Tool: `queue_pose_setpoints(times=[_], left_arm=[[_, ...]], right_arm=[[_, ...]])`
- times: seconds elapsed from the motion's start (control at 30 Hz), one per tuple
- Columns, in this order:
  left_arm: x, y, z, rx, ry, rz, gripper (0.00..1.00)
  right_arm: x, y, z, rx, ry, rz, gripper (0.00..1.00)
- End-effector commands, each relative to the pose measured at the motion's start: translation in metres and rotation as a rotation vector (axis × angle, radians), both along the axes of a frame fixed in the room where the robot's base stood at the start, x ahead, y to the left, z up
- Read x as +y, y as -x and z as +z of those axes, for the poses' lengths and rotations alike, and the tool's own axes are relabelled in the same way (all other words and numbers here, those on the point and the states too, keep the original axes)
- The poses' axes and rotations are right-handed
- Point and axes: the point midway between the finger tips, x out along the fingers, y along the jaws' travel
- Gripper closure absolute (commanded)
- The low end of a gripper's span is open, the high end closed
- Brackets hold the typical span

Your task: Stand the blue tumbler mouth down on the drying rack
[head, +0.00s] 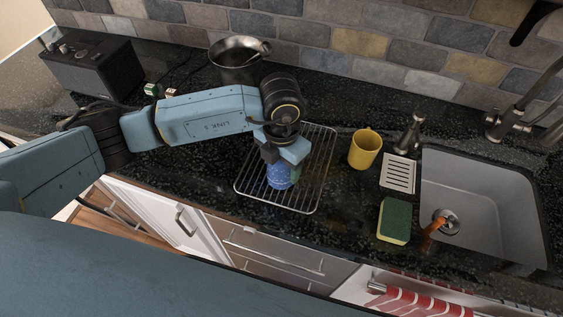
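The blue tumbler (279,178) is at the wire drying rack (318,163), near its front left part. It looks about upright; I cannot make out which end is its mouth, nor whether it rests on the wires. My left gripper (281,161) points down over the tumbler, its fingers at the tumbler's upper part and hiding it. I cannot tell whether the fingers press on it or stand apart. Something green (296,174) shows just right of the tumbler, mostly hidden. My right gripper is not in view.
A yellow mug (365,149) stands right of the rack. A slotted soap tray (398,174), a green-and-yellow sponge (394,221) and the sink (480,188) lie farther right. A metal pan (237,62) stands behind my arm. A dark speaker box (93,67) stands at the back left.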

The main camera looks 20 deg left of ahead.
Motion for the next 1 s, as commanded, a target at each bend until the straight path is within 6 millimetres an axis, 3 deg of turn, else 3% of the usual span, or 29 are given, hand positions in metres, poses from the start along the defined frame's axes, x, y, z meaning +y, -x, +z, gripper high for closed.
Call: queue_pose_setpoints(times=[0.03,0.13,0.53,1.0], left_arm=[[0.0,0.0,0.0,0.0,0.0,0.0,0.33],[0.0,0.0,0.0,0.0,0.0,0.0,0.2],[0.0,-0.001,0.009,-0.002,0.001,0.0,0.2],[0.0,-0.001,0.105,-0.005,0.001,-0.001,0.2]], right_arm=[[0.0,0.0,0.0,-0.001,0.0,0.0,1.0],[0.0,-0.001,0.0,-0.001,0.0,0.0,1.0],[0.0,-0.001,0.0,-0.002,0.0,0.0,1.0],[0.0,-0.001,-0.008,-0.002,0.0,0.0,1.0]])
